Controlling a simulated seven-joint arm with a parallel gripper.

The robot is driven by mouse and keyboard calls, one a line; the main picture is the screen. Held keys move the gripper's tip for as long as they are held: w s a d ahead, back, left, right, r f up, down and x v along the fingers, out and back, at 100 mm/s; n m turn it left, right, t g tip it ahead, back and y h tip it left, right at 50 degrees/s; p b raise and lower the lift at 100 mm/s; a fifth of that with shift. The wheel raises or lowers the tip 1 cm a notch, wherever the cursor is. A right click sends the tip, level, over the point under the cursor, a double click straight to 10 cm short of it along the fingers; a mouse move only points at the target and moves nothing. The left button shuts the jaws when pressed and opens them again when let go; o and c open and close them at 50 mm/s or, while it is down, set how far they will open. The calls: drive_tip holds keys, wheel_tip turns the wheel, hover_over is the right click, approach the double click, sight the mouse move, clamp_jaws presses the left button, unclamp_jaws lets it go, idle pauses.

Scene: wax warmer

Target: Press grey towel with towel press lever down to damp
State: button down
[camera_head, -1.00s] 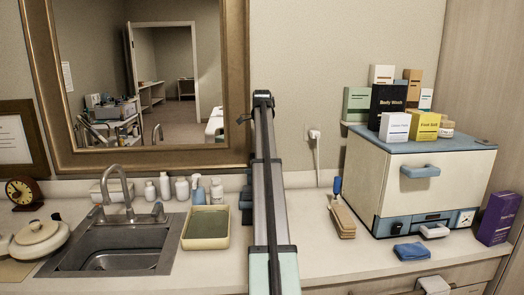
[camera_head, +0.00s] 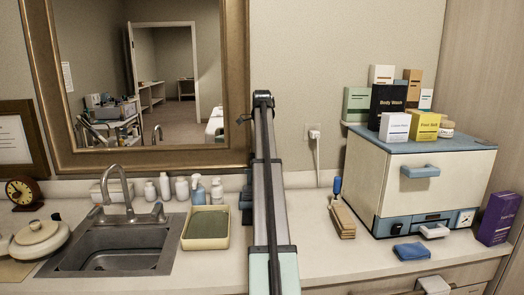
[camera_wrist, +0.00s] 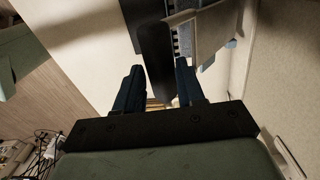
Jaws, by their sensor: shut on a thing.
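My gripper (camera_wrist: 158,80) shows in the wrist view, with two dark blue fingers on either side of a long dark bar (camera_wrist: 155,45). The bar looks like the towel press lever, and the gripper is shut on it. Beside the bar is a pale grey-beige piece (camera_wrist: 212,30) with a blue edge; I cannot tell whether it is the grey towel or part of the press. In the head view my raised arm covers the middle of the counter, and my gripper is hidden there. No grey towel can be made out for certain in the head view.
A sink (camera_head: 112,250) and a shallow tray (camera_head: 206,241) stand left of my arm. Right of it are wooden sticks (camera_head: 343,220), a cream cabinet (camera_head: 415,190) topped with boxes, a folded blue cloth (camera_head: 411,251) and a purple box (camera_head: 497,218).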

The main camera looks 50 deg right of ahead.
drive_tip(key=c, duration=0.8)
unclamp_jaws()
drive_tip(key=shift+w+d+f, duration=0.15)
drive_tip(key=shift+w+d, duration=0.05)
drive_tip(key=shift+s+a, duration=0.1)
